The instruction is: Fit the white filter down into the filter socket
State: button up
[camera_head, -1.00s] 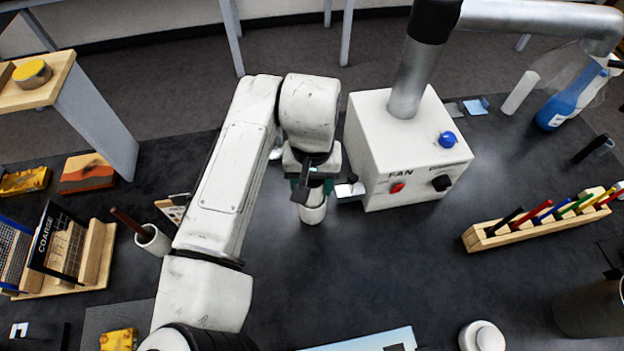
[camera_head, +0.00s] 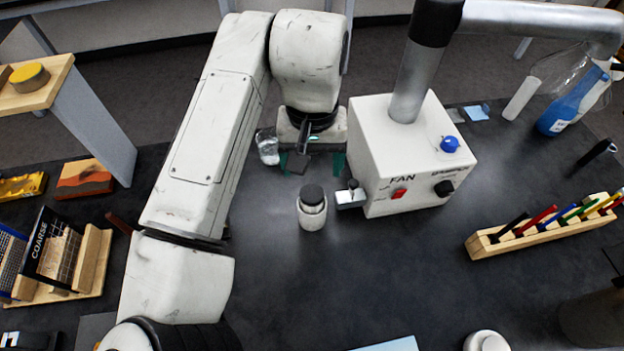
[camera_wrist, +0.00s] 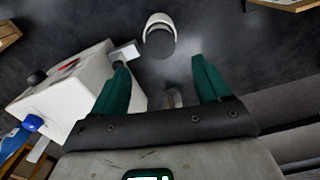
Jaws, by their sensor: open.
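A short white cylinder with a dark grey top (camera_head: 312,208), which looks like the filter, stands upright on the dark bench left of the fan box. It also shows in the wrist view (camera_wrist: 158,38) beyond my fingertips. A small pale ledge (camera_head: 349,198) juts from the box's left side, beside the cylinder. I cannot tell for sure which part is the filter socket. My gripper (camera_head: 317,164) is open and empty, with its green fingers apart, behind the cylinder and clear of it. In the wrist view the open fingers (camera_wrist: 161,70) have bare bench between their tips.
The white fan box (camera_head: 400,160) with its metal duct stands close on the right. A clear glass (camera_head: 268,148) is left of my gripper. A wooden rack of coloured sticks (camera_head: 540,226) is at the right. The middle front of the bench is clear.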

notch_tip(320, 180, up, 5)
jog(key=shift+f+b, duration=0.15)
jog(key=shift+b, duration=0.15)
dwell(0.4)
